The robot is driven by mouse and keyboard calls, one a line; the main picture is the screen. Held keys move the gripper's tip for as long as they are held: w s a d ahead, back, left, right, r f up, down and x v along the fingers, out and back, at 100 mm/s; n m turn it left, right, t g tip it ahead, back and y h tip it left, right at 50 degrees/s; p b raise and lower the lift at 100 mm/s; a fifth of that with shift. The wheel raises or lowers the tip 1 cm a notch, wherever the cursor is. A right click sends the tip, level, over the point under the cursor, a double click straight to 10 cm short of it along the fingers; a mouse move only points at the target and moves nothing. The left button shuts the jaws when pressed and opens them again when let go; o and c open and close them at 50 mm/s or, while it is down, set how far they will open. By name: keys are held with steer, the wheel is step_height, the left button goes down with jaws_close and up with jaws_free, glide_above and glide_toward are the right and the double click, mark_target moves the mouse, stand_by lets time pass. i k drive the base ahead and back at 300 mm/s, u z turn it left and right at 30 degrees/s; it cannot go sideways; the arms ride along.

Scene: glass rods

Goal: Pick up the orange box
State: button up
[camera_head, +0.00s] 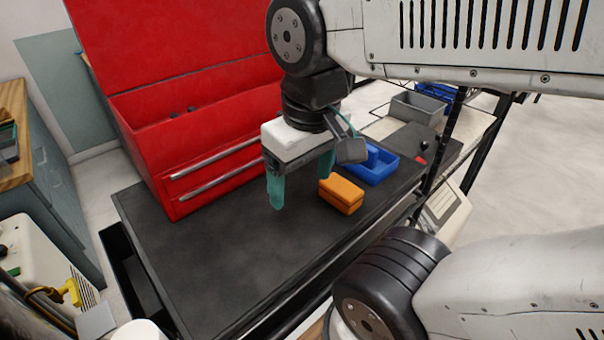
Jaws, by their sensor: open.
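The orange box (341,194) is a small block-shaped box with a lid seam, resting on the dark work surface right of the picture's middle. My gripper (301,182) points downward with its two teal fingers spread apart and nothing between them. The left finger stands over the dark surface, well to the left of the box. The right finger overlaps the box's upper left edge in the picture; I cannot tell whether it touches it. The box's top left corner lies close behind that finger.
A red tool chest (210,150) with an open lid stands to the left and behind. A blue tray (378,168) sits just behind the box. A grey bin (415,108) is farther back. The dark surface (225,260) in front and left is bare.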

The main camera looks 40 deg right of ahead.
mark_target(342, 194)
steer(key=k, duration=0.45)
steer(key=z, duration=0.7)
steer(key=k, duration=0.65)
steer(key=z, duration=0.95)
